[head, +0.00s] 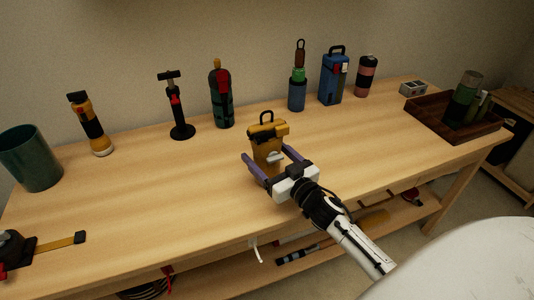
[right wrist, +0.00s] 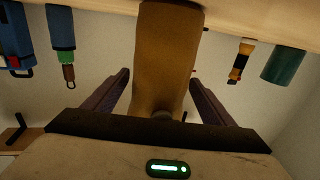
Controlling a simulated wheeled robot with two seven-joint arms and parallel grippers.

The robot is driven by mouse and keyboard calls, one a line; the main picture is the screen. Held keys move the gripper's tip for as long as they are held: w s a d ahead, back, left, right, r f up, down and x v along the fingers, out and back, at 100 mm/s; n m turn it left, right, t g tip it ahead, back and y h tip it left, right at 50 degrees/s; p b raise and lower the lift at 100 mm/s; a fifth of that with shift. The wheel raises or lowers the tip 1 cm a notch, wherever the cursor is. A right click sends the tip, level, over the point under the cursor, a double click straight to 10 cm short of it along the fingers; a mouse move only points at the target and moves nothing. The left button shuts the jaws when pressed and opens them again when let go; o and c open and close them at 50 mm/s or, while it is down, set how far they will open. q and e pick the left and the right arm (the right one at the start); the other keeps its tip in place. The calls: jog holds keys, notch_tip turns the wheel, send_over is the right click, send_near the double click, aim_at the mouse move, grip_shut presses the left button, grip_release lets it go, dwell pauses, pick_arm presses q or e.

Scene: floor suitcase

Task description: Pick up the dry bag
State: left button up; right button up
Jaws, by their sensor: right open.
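The dry bag, a mustard-yellow upright bag (head: 267,140) with a folded top and a dark loop handle, stands on the wooden workbench near its middle. In the right wrist view the bag (right wrist: 163,55) appears upside down, between the two fingers. My right gripper (head: 268,157) is open, with one purple finger on each side of the bag. In the right wrist view a gap shows between the bag and each finger of the gripper (right wrist: 160,80). My left gripper is not in view.
Along the back stand a flashlight (head: 90,125), a black tool (head: 177,105), a dark green-red bottle (head: 221,95), a blue bottle (head: 297,95) and a blue case (head: 334,78). A teal cup (head: 31,158) is at left. A wooden tray (head: 425,115) is at right. Bench around the bag is clear.

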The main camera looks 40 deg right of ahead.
aim_at(270, 127)
jog(key=c, duration=1.4)
jog(key=shift+r, duration=0.25)
notch_tip(270, 127, up, 10)
jog(key=shift+f+p, duration=0.15)
jog(key=shift+p, duration=1)
